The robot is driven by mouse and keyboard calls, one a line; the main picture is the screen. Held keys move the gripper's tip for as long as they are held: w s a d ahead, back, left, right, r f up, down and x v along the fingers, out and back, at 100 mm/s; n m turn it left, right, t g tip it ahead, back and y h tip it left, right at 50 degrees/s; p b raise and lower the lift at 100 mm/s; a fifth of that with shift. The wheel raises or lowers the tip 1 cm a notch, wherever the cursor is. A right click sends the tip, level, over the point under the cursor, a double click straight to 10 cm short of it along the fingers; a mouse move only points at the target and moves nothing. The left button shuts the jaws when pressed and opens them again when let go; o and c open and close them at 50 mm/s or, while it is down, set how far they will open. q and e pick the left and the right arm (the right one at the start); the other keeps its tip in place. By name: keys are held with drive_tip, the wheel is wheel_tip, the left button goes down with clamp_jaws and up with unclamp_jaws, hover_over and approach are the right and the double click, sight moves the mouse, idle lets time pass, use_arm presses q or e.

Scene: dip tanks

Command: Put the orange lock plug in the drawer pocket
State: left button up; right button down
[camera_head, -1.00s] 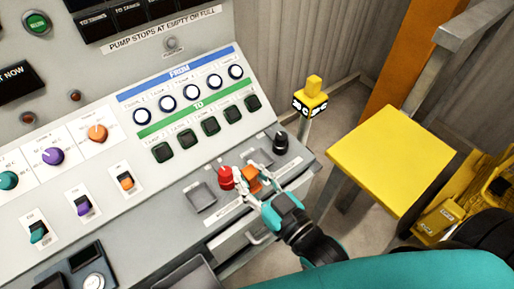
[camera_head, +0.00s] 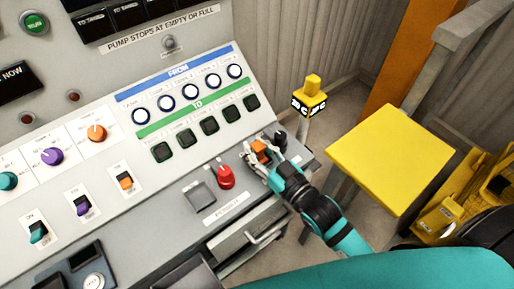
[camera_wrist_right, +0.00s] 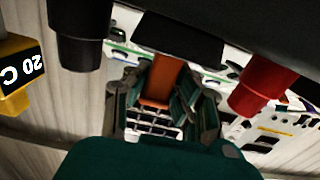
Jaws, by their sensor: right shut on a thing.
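The orange lock plug (camera_head: 260,148) is between the fingers of my right gripper (camera_head: 260,156), which is shut on it. It stands over the right end of the sloped console, close beside a black plug (camera_head: 280,139). The wrist view shows the orange plug (camera_wrist_right: 160,80) between the fingers (camera_wrist_right: 160,108). A red plug (camera_head: 226,177) stands to the left of the gripper; it also shows in the wrist view (camera_wrist_right: 264,84). A drawer with a bar handle (camera_head: 266,231) is in the console front below; its pocket cannot be made out. My left gripper is out of view.
An empty-looking grey square (camera_head: 200,196) lies left of the red plug. Rows of buttons (camera_head: 210,125) and several knobs cover the panel. A yellow-topped stand (camera_head: 390,155) is to the right, and a yellow-capped post (camera_head: 311,95) rises behind the console end.

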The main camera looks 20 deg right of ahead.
drive_tip(key=shift+f, duration=0.15)
drive_tip(key=c, duration=1.1)
unclamp_jaws()
drive_tip(key=shift+c, duration=0.2)
drive_tip(key=v, duration=1.2)
drive_tip(key=shift+b, duration=0.35)
drive_tip(key=shift+d, duration=0.1)
